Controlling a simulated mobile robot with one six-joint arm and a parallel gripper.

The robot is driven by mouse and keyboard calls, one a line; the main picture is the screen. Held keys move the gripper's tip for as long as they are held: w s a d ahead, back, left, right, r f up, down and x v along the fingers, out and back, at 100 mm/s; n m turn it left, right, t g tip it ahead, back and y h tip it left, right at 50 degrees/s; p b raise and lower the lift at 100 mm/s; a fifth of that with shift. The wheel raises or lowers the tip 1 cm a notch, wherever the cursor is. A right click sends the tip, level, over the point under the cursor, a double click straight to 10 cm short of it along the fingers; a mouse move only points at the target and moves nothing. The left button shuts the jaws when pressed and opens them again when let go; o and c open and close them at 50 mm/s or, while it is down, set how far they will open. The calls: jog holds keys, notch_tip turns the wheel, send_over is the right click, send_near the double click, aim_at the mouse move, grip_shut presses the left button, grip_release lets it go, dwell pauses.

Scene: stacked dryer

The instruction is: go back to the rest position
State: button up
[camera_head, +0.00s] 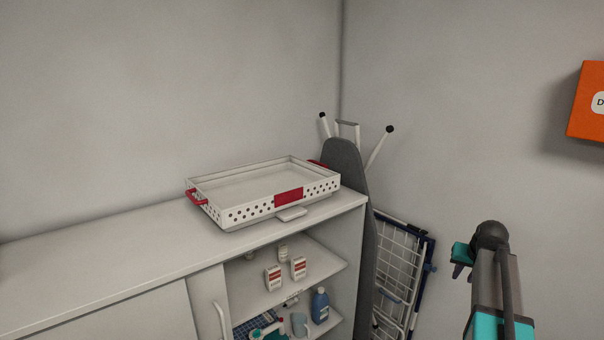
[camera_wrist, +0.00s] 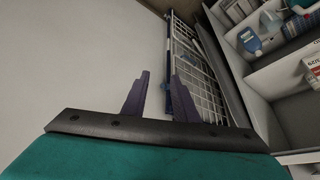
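My gripper (camera_wrist: 161,78) shows in the wrist view with its two purple fingers apart and nothing between them. In the head view my gripper (camera_head: 460,268) is at the right, at the end of my arm, in front of the bare right wall. It looks clear of the cabinet and the drying rack in that view. Most of the fingers are hidden or too small to tell there.
A white cabinet (camera_head: 110,270) carries a white tray (camera_head: 330,186) with red handles. Its open shelves hold boxes and a blue bottle (camera_head: 320,306). An ironing board (camera_head: 346,165) and a folded drying rack (camera_head: 400,265) stand beside it. An orange box (camera_head: 588,100) is on the right wall.

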jog(key=s+a+f+n+g+y+b, duration=0.15)
jog(key=s+a+f, duration=0.25)
jog(key=a+f, duration=0.7)
jog(key=s+a+f+n+g+b, duration=0.15)
jog(key=s+a+f, duration=0.35)
jog(key=f, duration=0.9)
jog(key=s+a+f+g+y+b, duration=0.1)
jog(key=s+a+f+g, duration=0.15)
jog(key=a+f, duration=0.9)
jog(key=s+a+f+n+g+b, duration=0.1)
jog(key=s+a+f, duration=0.2)
jog(key=s+f, duration=0.45)
jog(key=s+a+f+n+g, duration=0.1)
jog(key=s+a+f+g, duration=0.1)
jog(key=s+a+f, duration=0.4)
jog(key=s+f+g, duration=0.1)
jog(key=s+f, duration=0.1)
jog(key=s, duration=0.7)
jog(key=s+f+g, duration=0.1)
jog(key=s+f, duration=0.2)
jog(key=s, duration=0.6)
jog(key=shift+s+d+n+g+b, duration=0.2)
jog(key=shift+s+n+g+b, duration=0.1)
jog(key=shift+g+b, duration=0.1)
jog(key=shift+a+r+h, duration=0.1)
jog(key=shift+a+h, duration=0.05)
jog(key=shift+h, duration=0.1)
